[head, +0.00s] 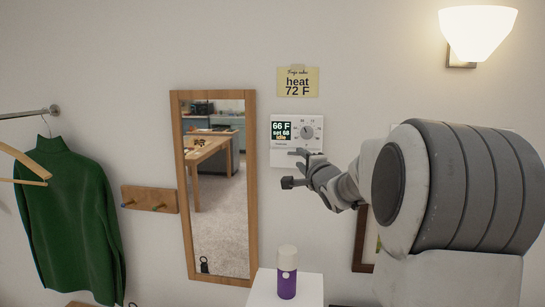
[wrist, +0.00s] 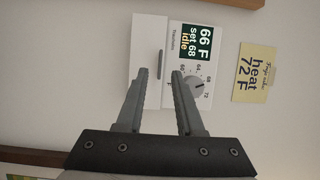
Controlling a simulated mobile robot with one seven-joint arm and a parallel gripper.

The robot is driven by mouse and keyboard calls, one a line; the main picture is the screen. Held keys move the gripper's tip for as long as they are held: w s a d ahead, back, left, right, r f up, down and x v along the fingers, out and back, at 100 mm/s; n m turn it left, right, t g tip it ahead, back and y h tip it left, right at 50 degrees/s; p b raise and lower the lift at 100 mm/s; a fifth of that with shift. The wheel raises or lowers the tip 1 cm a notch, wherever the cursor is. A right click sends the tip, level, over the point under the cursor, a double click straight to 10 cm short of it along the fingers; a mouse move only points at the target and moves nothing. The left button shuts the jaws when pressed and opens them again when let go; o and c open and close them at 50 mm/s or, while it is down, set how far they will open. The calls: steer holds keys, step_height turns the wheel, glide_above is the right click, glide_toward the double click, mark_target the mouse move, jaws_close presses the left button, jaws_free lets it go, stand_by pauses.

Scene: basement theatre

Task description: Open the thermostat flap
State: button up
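The white thermostat (head: 312,120) hangs on the wall in the head view, its screen reading 66 F, set 68, idle, with a round dial beside it. In the wrist view the thermostat (wrist: 190,58) shows turned on its side. A plain white flap (wrist: 148,32) forms its lower part and looks shut. A short grey handle bar (wrist: 160,63) is on the flap. My gripper (wrist: 161,72) is open, its fingertips on either side of the handle; contact cannot be told. In the head view my gripper (head: 294,168) is at the thermostat's lower edge, partly covering it.
A note (head: 298,82) above reads heat 72 F. A wood-framed mirror (head: 180,150) hangs close at left. Below, a purple bottle (head: 287,284) stands on a white stand (head: 312,291). A wall lamp (head: 478,30) is at upper right.

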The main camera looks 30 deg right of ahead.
mark_target(296, 155)
steer(key=shift+x, duration=1.8)
jaws_close()
